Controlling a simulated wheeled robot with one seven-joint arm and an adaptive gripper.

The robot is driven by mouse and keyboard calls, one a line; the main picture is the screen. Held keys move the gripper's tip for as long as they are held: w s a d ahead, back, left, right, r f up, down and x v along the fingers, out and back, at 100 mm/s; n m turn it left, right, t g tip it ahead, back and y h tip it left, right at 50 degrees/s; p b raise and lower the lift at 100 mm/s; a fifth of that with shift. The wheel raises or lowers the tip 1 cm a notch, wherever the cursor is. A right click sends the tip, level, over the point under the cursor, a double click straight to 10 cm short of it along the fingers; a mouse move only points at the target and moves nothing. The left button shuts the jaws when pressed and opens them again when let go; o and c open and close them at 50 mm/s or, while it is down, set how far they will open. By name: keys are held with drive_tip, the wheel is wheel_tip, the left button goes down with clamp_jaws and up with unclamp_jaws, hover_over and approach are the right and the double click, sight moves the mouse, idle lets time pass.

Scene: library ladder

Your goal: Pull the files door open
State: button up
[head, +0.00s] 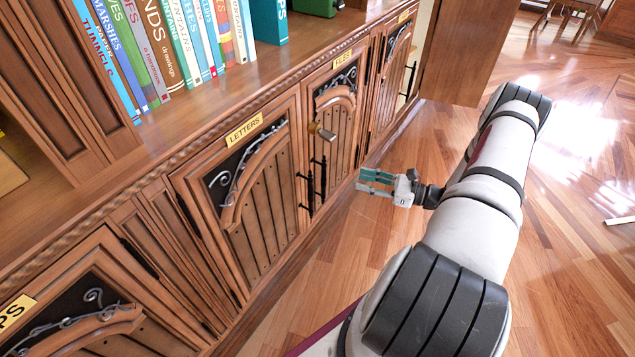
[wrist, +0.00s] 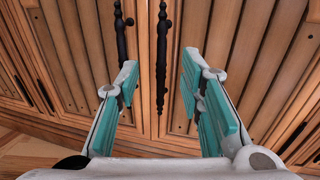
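The files door (head: 343,115) is a brown slatted cabinet door under a yellow FILES label (head: 343,60). It looks shut. Its black bar handle (head: 323,176) is upright on its left edge, beside the letters door handle (head: 308,190). In the wrist view the files door handle (wrist: 161,60) is right of the letters door handle (wrist: 121,40). My gripper (head: 363,181) is in front of the files door, with teal fingers open and empty. In the wrist view my gripper (wrist: 157,80) has the files handle between its fingers in line of sight; contact is not visible.
A brass and grey padlock-like piece (head: 321,131) is on the files door's upper left. The letters door (head: 250,195) looks shut on the left. A tall brown panel (head: 467,50) stands out beyond the far cabinet. Books stand on the shelf above. Wooden floor (head: 560,200) is clear to the right.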

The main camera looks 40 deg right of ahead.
sight(324, 172)
drive_tip(key=shift+m, duration=0.3)
drive_tip(key=b+x, duration=0.1)
drive_tip(key=x, duration=0.8)
drive_tip(key=f+b+x, duration=0.1)
drive_tip(key=x, duration=0.3)
drive_tip(key=shift+w+b, duration=0.25)
drive_tip(key=shift+b, duration=0.05)
drive_tip(key=shift+c, duration=0.6)
clamp_jaws()
